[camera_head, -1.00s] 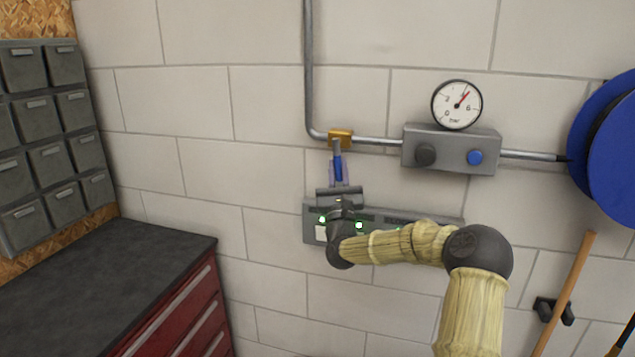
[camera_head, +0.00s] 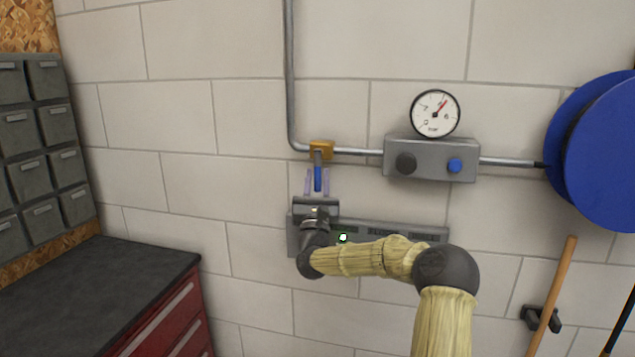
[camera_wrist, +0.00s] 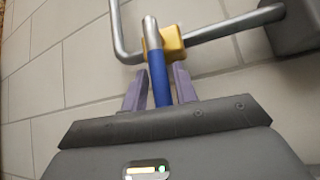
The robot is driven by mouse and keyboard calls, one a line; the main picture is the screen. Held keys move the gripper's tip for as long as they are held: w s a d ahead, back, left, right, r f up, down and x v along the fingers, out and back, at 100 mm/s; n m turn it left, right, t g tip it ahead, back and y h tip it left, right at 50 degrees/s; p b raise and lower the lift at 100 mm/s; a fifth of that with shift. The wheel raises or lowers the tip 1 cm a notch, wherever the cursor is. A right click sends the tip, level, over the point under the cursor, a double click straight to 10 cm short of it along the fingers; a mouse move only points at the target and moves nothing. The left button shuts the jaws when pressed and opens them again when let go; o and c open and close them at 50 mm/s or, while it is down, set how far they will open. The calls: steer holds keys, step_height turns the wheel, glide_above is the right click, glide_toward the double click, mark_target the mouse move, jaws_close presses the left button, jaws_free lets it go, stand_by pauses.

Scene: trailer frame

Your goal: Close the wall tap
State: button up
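The wall tap has a brass body (camera_head: 321,150) on the pipe and a lever with a blue sleeve (camera_head: 318,179) that hangs straight down, across the horizontal pipe run. In the wrist view the brass body (camera_wrist: 163,45) and the blue lever (camera_wrist: 158,78) show close up. My gripper (camera_head: 317,183) is just below the tap with its two purple fingers pointing up. The fingers stand apart, one on each side of the blue lever. In the wrist view my gripper (camera_wrist: 157,85) shows gaps between both fingers and the lever, though the right gap is small.
A grey regulator block (camera_head: 431,158) with a gauge (camera_head: 435,113) sits right of the tap. A blue hose reel (camera_head: 605,150) is at far right. A grey wall strip (camera_head: 400,232) lies behind my wrist. A dark-topped red cabinet (camera_head: 95,295) stands lower left.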

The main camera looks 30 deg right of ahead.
steer(key=shift+o, duration=0.7)
steer(key=shift+f, duration=0.1)
steer(key=shift+s+a+f+y, duration=0.1)
steer(key=shift+f+y, duration=0.1)
steer(key=shift+y, duration=0.1)
steer(key=b+v, duration=0.5)
steer(key=v, duration=1.2)
steer(key=shift+b, duration=0.4)
